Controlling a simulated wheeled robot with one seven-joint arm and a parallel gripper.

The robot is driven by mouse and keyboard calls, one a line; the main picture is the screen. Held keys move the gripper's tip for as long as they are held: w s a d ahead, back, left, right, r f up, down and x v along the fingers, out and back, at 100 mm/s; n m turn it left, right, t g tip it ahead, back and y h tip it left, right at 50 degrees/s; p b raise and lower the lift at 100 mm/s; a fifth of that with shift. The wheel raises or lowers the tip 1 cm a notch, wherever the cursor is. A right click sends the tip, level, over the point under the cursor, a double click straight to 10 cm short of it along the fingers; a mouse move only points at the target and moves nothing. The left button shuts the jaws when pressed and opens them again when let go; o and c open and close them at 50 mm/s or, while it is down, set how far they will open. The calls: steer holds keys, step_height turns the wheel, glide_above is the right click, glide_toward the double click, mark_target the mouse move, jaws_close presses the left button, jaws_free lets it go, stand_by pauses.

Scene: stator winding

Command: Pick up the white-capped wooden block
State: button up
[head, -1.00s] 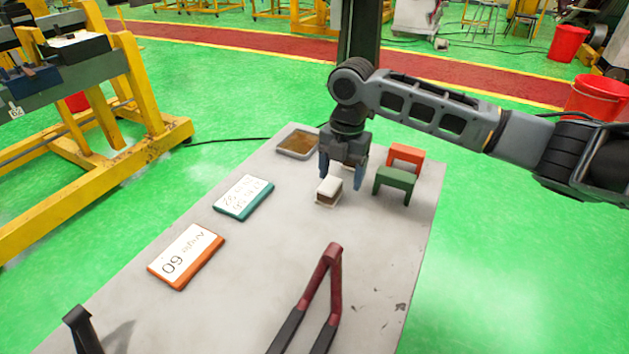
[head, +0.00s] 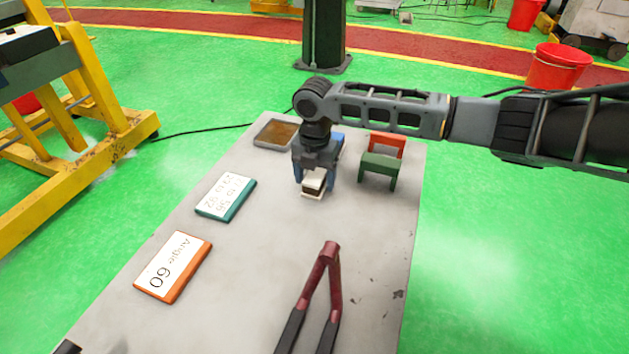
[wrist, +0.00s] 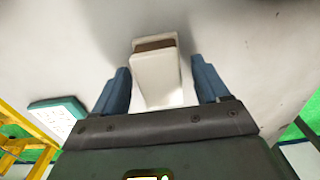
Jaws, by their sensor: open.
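The white-capped wooden block (head: 314,182) sits on the grey table, with a white top and a brown wooden side. My gripper (head: 315,178) is over it, pointing down, with its blue fingers on either side of the block. In the wrist view, the block (wrist: 157,78) shows between the two blue fingertips of my gripper (wrist: 162,78). There is a gap between each finger and the block, so the gripper is open. The wooden part of the block shows at the far edge of the white cap.
A green stand (head: 379,168) and an orange stand (head: 387,140) are just right of my gripper. A shallow tray (head: 258,143) is behind left. Teal (head: 226,196) and orange (head: 173,266) label plates lie left. Red-and-black pliers (head: 327,275) lie in front.

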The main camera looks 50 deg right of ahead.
mark_target(315, 176)
steer(key=shift+f, duration=0.2)
steer(key=c, duration=1)
steer(key=shift+r, duration=0.2)
steer(key=shift+r, duration=0.3)
step_height(315, 176, up, 3)
steer(key=shift+r+b, duration=0.15)
steer(key=shift+b, duration=0.3)
steer(key=w+d+r+b, duration=0.1)
steer(key=w+d+r, duration=0.1)
steer(key=w, duration=0.1)
steer(key=w+d+r, duration=0.2)
steer(key=w+d, duration=0.1)
steer(key=w+d+r+b, duration=0.1)
steer(key=w+d+r, duration=0.1)
steer(key=shift+w+d+r+b, duration=0.3)
steer(key=shift+w+r, duration=0.1)
steer(key=shift+c, duration=0.8)
